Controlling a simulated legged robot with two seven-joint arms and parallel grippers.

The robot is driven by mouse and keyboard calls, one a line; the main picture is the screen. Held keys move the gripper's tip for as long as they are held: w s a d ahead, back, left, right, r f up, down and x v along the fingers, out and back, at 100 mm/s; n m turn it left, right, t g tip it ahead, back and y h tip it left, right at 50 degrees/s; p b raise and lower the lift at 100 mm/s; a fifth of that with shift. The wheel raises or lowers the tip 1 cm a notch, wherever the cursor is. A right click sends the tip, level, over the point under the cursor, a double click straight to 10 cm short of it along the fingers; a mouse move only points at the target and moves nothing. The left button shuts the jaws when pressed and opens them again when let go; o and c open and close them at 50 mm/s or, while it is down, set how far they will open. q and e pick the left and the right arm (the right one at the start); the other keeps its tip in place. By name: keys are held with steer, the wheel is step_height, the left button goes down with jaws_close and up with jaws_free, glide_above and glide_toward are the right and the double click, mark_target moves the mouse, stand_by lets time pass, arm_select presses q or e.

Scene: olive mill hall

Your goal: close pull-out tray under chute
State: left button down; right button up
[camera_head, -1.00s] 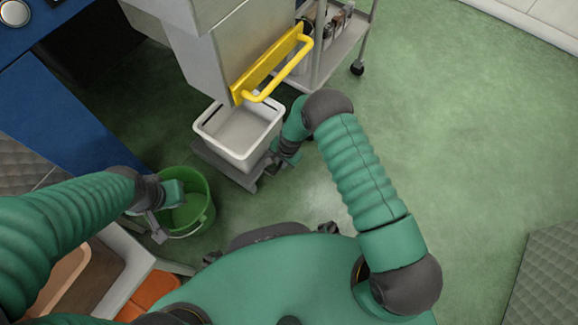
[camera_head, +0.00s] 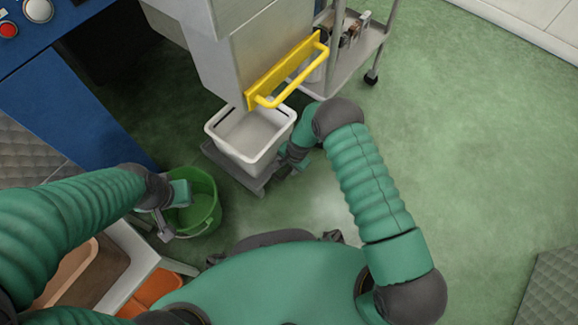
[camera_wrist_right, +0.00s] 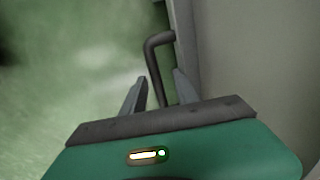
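The grey pull-out tray (camera_head: 225,165) is drawn out under the steel chute (camera_head: 240,75). A white bin (camera_head: 247,160) stands on it, its rear close to the chute's lower end. My right gripper (camera_head: 284,170) is low at the tray's right front side, partly hidden by its own wrist. In the right wrist view, my right gripper (camera_wrist_right: 160,92) is open, and a dark bent bar handle (camera_wrist_right: 153,62) lies between its fingers, with no clear contact. My left gripper (camera_head: 165,228) hangs beside the green bucket; its finger opening is unclear.
A yellow handle (camera_head: 290,77) sticks out from the chute above the bin. The green bucket (camera_head: 205,200) stands left of the tray. A wheeled cart (camera_head: 350,50) stands behind right, and a blue cabinet (camera_head: 70,110) at left.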

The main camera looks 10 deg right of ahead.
step_height(320, 180, up, 16)
steer(key=s+d+p, duration=0.2)
steer(key=p, duration=0.7)
steer(key=shift+s, duration=0.15)
step_height(320, 180, up, 14)
steer(key=s+d+n, duration=0.3)
steer(key=n, duration=0.1)
steer(key=s+d+r+n+t+h+p, duration=0.1)
steer(key=s+d+r+n, duration=0.15)
steer(key=s+r, duration=0.45)
steer(key=s+d+r+n+p, duration=0.2)
steer(key=s+r+n, duration=0.2)
steer(key=s+r, duration=0.35)
steer(key=w+p+v, duration=0.2)
steer(key=p+v, duration=1)
steer(key=w+r+p+v, duration=0.1)
steer(key=w+p+v, duration=0.2)
steer(key=p+v, duration=0.8)
steer(key=w+a+r+p+v, duration=0.1)
steer(key=w+p+v, duration=0.2)
steer(key=p+v, duration=0.9)
steer(key=shift+w+a+r+p, duration=0.3)
steer(key=shift+w+p, duration=0.1)
steer(key=shift+p, duration=0.15)
